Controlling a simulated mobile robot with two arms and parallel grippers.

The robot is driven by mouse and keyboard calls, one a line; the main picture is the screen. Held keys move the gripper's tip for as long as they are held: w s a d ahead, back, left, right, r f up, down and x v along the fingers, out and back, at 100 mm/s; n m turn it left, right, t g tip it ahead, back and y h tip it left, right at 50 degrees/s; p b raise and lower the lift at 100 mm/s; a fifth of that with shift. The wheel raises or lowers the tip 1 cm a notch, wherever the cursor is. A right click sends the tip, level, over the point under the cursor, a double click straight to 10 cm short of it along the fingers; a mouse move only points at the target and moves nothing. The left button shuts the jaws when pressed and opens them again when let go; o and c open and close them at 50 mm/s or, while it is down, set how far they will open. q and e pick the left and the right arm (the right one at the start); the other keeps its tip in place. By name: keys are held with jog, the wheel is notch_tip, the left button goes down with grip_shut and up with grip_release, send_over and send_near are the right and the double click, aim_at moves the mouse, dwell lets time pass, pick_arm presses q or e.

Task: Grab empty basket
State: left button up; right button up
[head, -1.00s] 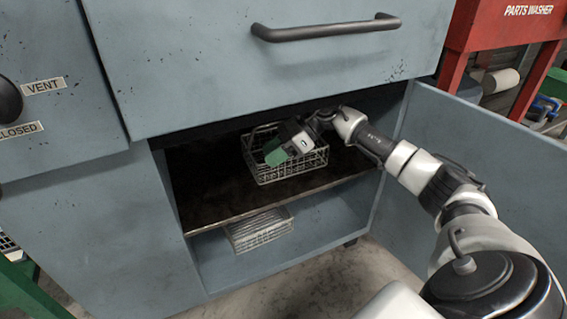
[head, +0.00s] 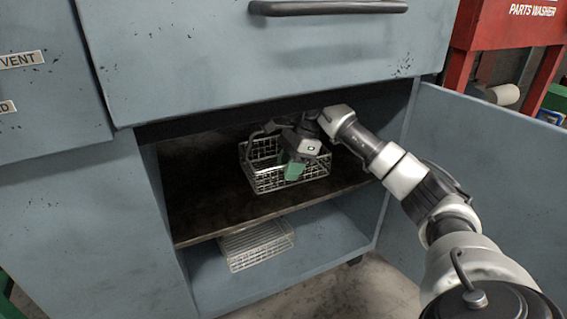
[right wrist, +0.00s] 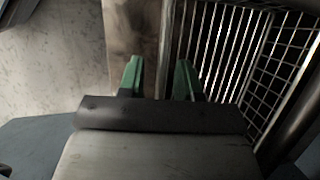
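A wire basket (head: 262,180) stands on the cabinet's upper shelf, with a dark handle at its back left. No contents are visible in it. My right gripper (head: 293,171) is at the basket's right part, its green fingers pointing down. In the right wrist view the gripper (right wrist: 158,78) is open, its two fingers apart. A basket rim bar runs between them, with the basket's mesh (right wrist: 225,45) on the right. I cannot tell whether the fingers touch it. A second wire basket (head: 256,246) is on the lower shelf; its contents are unclear. My left gripper is out of view.
The upper shelf (head: 205,215) is bare left of the basket. A drawer front (head: 260,60) hangs close above the opening. The open cabinet door (head: 485,165) stands to the right of my right arm. A red parts washer (head: 510,30) is beyond it.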

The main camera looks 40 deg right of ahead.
aim_at(268, 172)
jog(key=a, duration=0.2)
jog(key=w+a, duration=0.1)
jog(key=a, duration=0.2)
jog(key=shift+w+b, duration=0.2)
jog(key=shift+b, duration=0.1)
jog(key=shift+f+b, duration=0.65)
jog(key=shift+b, duration=0.05)
jog(key=shift+r, duration=0.1)
grip_shut()
